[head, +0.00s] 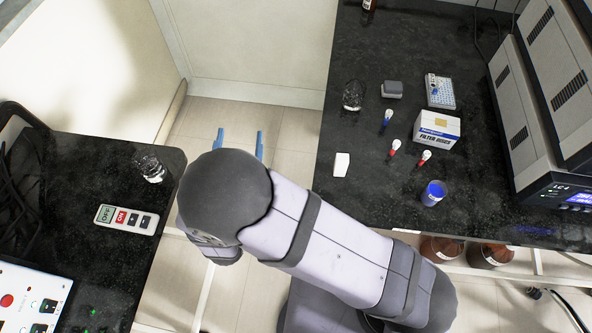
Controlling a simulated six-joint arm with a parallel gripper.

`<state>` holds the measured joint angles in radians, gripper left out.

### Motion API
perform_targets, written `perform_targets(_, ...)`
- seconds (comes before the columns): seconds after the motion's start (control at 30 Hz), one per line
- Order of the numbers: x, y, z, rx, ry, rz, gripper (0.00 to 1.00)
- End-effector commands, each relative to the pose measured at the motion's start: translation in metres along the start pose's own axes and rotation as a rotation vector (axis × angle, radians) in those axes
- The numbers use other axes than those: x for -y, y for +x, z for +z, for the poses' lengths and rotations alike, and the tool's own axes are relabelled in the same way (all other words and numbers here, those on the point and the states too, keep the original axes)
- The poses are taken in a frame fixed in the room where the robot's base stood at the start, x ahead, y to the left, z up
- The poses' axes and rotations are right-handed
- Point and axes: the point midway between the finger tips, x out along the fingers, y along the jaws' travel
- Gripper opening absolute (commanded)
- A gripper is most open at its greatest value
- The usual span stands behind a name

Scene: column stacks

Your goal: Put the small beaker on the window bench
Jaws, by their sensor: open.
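A clear glass vessel (151,168) stands near the right edge of the left dark bench (120,152). Another clear glass vessel (352,95) stands near the left edge of the right dark bench (345,215). I cannot tell for sure which of the two is the small beaker, nor which bench is the window bench. My gripper (239,141) is open over the floor gap between the benches, with its two blue fingers apart and nothing seen between them. It is right of the left vessel and touches neither vessel. My arm hides part of the gripper's body.
The right bench holds a filter box (437,131), a blue-filled container (433,193), a vial rack (440,91), a grey block (391,89), small droppers, a white piece (341,164) and an instrument (555,110). A button strip (126,219) and control panel (32,295) occupy the left bench.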

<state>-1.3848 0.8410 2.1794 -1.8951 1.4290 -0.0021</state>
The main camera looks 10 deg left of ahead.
Motion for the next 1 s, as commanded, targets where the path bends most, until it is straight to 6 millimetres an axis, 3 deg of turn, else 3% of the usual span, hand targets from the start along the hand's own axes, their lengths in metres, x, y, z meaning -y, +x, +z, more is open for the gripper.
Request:
perform_targets(0.03,0.043,0.018,0.014,-0.013,0.052,-0.148,0.62)
perform_targets(0.07,0.07,0.024,0.02,-0.022,0.085,-0.238,0.62)
perform_targets(0.1,0.106,0.029,0.026,-0.037,0.134,-0.361,0.62)
perform_targets(0.17,0.16,0.028,0.034,-0.059,0.221,-0.55,0.62)
perform_targets(0.2,0.197,0.022,0.037,-0.073,0.29,-0.682,0.62)
perform_targets(0.3,0.275,-0.008,0.038,-0.102,0.491,-1.008,0.62)
perform_targets(0.4,0.327,-0.052,0.031,-0.115,0.73,-1.306,0.62)
perform_targets(0.53,0.356,-0.107,0.017,-0.094,1.096,-1.645,0.62)
perform_targets(0.6,0.357,-0.128,0.011,-0.061,1.314,-1.794,0.62)
perform_targets(0.7,0.35,-0.145,0.005,0.008,1.623,-1.951,0.62)
perform_targets(0.9,0.336,-0.144,0.01,0.176,2.117,-2.085,0.62)
perform_targets(1.0,0.334,-0.139,0.014,0.238,2.262,-2.098,0.62)
